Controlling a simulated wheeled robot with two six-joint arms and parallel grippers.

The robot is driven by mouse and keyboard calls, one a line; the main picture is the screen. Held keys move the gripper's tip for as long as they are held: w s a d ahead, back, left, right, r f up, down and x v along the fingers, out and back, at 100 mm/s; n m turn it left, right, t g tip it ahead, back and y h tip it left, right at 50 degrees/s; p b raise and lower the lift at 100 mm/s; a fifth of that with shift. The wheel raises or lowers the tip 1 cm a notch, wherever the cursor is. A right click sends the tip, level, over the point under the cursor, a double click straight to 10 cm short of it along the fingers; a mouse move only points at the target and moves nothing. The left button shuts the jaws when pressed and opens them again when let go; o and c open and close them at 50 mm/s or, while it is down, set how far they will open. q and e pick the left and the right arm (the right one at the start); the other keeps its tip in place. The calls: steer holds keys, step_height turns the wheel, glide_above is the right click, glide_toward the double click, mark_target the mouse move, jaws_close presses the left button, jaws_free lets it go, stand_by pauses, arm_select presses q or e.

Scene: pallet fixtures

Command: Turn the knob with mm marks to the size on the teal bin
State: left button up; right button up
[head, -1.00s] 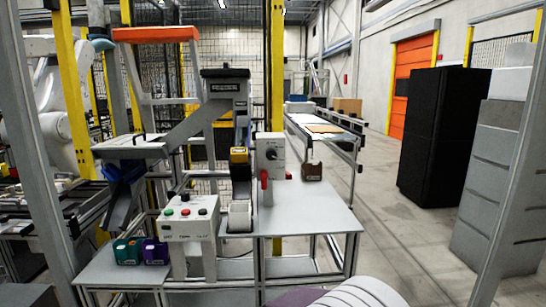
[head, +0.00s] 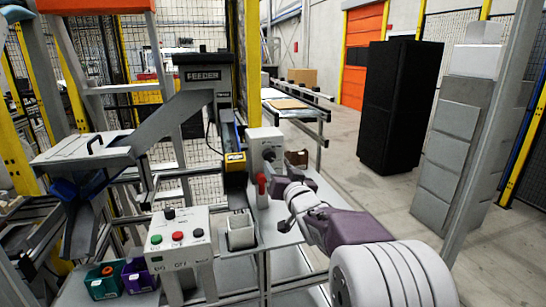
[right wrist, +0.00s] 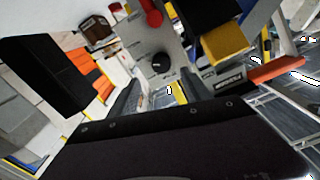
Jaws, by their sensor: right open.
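The teal bin (head: 103,281) stands at the lower left in the head view, with something orange in it; its size marking is too small to read. A grey box (head: 262,139) stands on the right bench and bears a dark round knob, clear in the right wrist view (right wrist: 160,62). Its marks are not legible. My right gripper (head: 274,166) is in front of this box. In the right wrist view its fingers (right wrist: 160,92) are apart and empty, with the knob beyond them, seemingly not touched. My left gripper is not in view.
A red handle (head: 261,184) is on the grey box below the knob. A control box (head: 180,242) with buttons and a black top knob stands left. A purple bin (head: 138,275) is beside the teal one. The feeder chute (head: 185,110) rises behind. A brown container (head: 297,158) sits right.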

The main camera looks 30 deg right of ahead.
mark_target(270, 159)
steer(key=x, duration=0.8)
steer(key=shift+a+f+p, duration=0.15)
steer(key=shift+f+p, duration=0.05)
steer(key=shift+p, duration=0.15)
steer(key=shift+w+f, duration=0.1)
steer(key=shift+w, duration=0.25)
steer(key=shift+s, duration=0.1)
jaws_close()
